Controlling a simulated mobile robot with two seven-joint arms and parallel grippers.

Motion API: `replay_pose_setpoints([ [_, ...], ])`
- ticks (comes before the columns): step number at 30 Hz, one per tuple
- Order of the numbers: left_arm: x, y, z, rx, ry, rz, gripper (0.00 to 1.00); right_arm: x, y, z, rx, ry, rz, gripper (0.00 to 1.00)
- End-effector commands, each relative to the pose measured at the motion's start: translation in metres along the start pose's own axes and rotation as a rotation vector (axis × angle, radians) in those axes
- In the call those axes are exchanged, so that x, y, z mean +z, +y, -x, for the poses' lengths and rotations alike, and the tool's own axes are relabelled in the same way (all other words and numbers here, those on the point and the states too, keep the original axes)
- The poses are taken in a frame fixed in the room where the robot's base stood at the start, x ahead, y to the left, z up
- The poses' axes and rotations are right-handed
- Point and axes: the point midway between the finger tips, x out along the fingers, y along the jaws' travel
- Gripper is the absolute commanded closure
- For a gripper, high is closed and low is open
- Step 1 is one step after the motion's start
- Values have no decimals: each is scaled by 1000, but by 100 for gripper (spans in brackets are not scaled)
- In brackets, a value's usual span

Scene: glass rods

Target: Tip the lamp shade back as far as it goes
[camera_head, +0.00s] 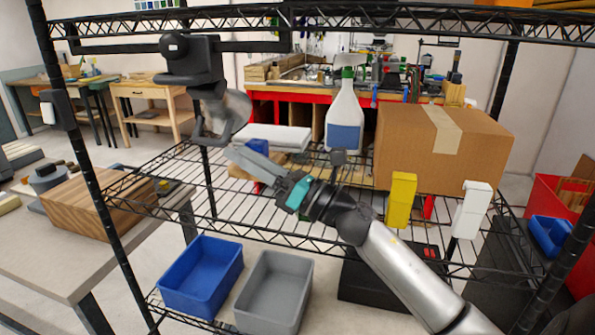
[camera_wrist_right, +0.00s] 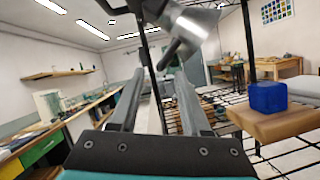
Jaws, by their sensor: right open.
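The lamp hangs at the upper left of the shelf rack in the head view, with a black mount (camera_head: 190,60) and a silver shade (camera_head: 226,112) below it. A dark bar or loop (camera_head: 207,137) shows at the shade's lower edge. My right gripper (camera_head: 236,153) reaches in from the lower right, its fingertips just below and right of the shade; I cannot tell if they touch. In the right wrist view my right gripper (camera_wrist_right: 158,82) is open, with nothing held between its fingers. The silver shade (camera_wrist_right: 200,20) and a dark bar show just beyond the fingertips. My left gripper is not in view.
On the wire shelf stand a spray bottle (camera_head: 344,115), a cardboard box (camera_head: 442,148), a yellow container (camera_head: 400,198) and a white container (camera_head: 471,210). Blue (camera_head: 200,262) and grey bins (camera_head: 273,270) stand below.

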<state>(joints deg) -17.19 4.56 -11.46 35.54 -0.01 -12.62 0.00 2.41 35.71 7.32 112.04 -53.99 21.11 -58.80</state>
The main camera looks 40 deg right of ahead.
Motion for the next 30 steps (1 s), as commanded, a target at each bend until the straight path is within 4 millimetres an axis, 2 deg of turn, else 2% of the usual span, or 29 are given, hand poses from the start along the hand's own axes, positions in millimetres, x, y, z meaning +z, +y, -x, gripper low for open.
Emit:
replay_pose_setpoints([
  [3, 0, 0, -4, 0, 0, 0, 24, 5, 2, 20, -1, 3, 0, 53],
  [15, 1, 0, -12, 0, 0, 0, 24, 26, 10, 75, -1, 2, -1, 53],
  [21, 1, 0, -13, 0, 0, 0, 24, 33, 12, 89, 1, 0, -2, 53],
  [30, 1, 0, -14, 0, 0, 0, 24, 34, 12, 92, 1, 1, -2, 53],
])
